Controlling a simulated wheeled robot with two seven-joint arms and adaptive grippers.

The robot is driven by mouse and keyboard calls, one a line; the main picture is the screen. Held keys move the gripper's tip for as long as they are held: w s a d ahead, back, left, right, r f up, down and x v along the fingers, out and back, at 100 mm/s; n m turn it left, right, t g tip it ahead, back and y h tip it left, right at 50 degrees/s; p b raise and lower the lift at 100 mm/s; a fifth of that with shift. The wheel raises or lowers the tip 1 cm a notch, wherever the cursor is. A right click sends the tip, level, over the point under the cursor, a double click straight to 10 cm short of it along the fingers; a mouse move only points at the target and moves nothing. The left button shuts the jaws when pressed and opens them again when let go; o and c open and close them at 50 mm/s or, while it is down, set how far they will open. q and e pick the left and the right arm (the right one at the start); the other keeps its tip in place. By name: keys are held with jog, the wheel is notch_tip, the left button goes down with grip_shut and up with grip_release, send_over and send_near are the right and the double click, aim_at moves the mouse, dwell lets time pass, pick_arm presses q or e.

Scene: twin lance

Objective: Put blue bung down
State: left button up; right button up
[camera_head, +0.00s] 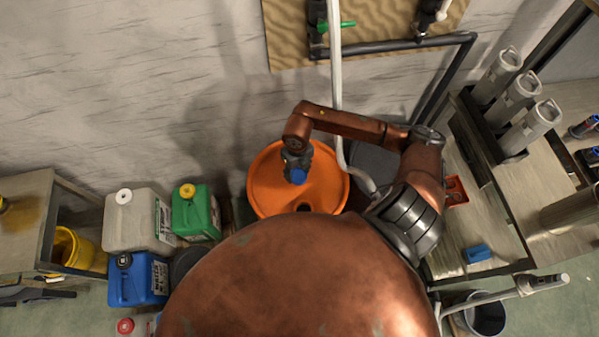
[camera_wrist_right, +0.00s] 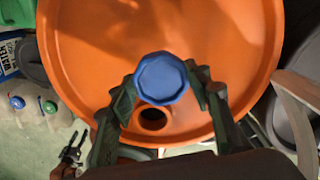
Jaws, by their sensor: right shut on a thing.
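My right gripper (camera_head: 294,162) is shut on the blue bung (camera_head: 298,176) above the orange drum lid (camera_head: 265,185). In the right wrist view the bung (camera_wrist_right: 162,79) sits between the two green-grey fingers of the gripper (camera_wrist_right: 165,95), its faceted top facing the camera. Below it in that view the orange lid (camera_wrist_right: 90,45) shows a dark round hole (camera_wrist_right: 153,117), partly covered by the bung. The hole (camera_head: 304,207) also shows in the head view, nearer than the bung. The height of the bung over the lid is hard to tell.
Grey (camera_head: 135,222), green (camera_head: 196,214) and blue (camera_head: 138,280) jerrycans stand left of the drum. A pale hose (camera_head: 337,90) hangs down beside my right arm. A bench (camera_head: 490,205) on the right holds a blue block (camera_head: 477,253) and several grey cylinders.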

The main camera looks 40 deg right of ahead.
aim_at(297, 174)
jog(key=shift+w+d+f, duration=0.25)
jog(key=shift+w+f, duration=0.3)
jog(key=shift+f, duration=1.7)
jog(key=shift+f, duration=0.15)
jog(key=o, duration=1)
notch_tip(297, 174, up, 12)
jog(key=shift+r, duration=0.2)
